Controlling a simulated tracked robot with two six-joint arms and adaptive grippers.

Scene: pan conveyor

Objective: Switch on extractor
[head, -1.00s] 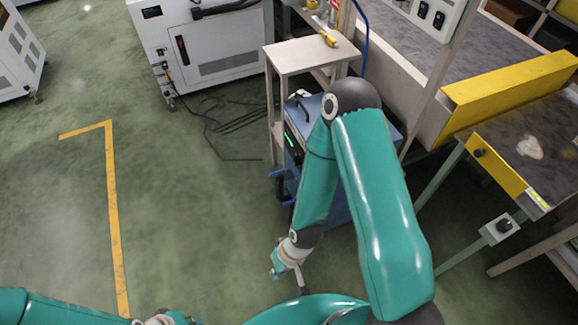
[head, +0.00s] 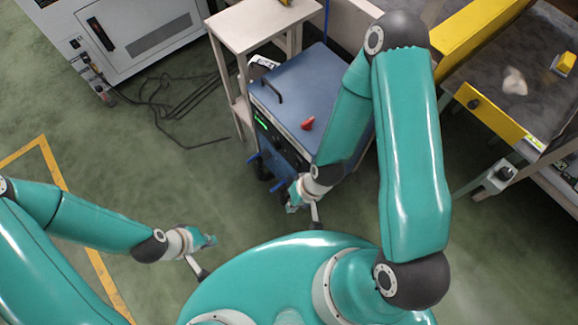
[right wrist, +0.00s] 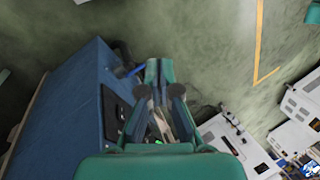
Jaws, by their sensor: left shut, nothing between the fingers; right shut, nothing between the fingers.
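The extractor looks to be the blue cabinet (head: 290,88) with a black handle and a red part (head: 308,123) on top. Its dark front panel has a green lit display (head: 262,124) and blue-ended fittings low down. In the right wrist view the cabinet (right wrist: 75,95) fills the left side. My right gripper (head: 294,208) is shut and empty, low beside the cabinet's front corner; it shows in the right wrist view (right wrist: 160,68). My right arm hides part of the cabinet's right side. My left gripper (head: 211,241) is shut and empty, over open floor left of the cabinet.
A pale side table (head: 258,25) stands behind the cabinet. Black cables (head: 175,105) lie on the floor near a white machine (head: 135,35). A conveyor with a yellow guard (head: 478,40) and a small switch box (head: 497,177) are at the right. Floor at the left is clear.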

